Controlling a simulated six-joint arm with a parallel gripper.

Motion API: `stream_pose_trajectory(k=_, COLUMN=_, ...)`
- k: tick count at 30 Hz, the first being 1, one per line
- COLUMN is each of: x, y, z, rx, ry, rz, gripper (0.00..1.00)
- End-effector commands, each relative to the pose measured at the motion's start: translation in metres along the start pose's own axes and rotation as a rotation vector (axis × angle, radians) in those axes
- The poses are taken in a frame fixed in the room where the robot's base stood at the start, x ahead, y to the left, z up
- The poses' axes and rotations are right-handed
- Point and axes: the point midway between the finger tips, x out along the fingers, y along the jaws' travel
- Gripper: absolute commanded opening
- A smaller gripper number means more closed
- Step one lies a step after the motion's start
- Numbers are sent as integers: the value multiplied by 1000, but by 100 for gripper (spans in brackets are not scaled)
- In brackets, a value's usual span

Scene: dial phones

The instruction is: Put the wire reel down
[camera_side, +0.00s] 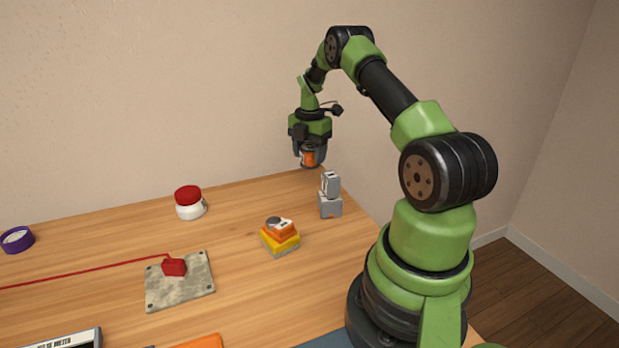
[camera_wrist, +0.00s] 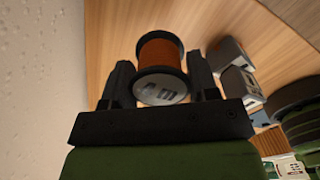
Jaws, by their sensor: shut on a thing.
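The wire reel (camera_side: 309,157) has orange winding between grey flanges. My gripper (camera_side: 309,150) is shut on it and holds it up at the back right of the table, near the wall. The jaws hide part of the reel in the side view. In the wrist view the reel (camera_wrist: 161,62) sits between the two dark fingers of my gripper (camera_wrist: 162,82), with one round grey flange facing the camera. The gap between the reel and the table surface is hard to judge.
A grey two-part device (camera_side: 330,195) stands close to the right of the reel. A yellow and orange block (camera_side: 280,238), a red-lidded jar (camera_side: 189,203), a stone plate (camera_side: 180,290) with a red block and cable, and a purple roll (camera_side: 17,240) lie on the wooden table (camera_side: 240,205).

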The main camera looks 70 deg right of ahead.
Motion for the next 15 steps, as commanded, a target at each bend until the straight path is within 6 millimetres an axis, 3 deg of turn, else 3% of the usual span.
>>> stream_pose_trajectory(k=12, x=56, y=0, z=-1, rx=-2, ry=0, rz=0, gripper=28)
stream_pose_trajectory(k=15, x=61, y=0, z=0, rx=-3, ry=-1, rz=1, gripper=28)
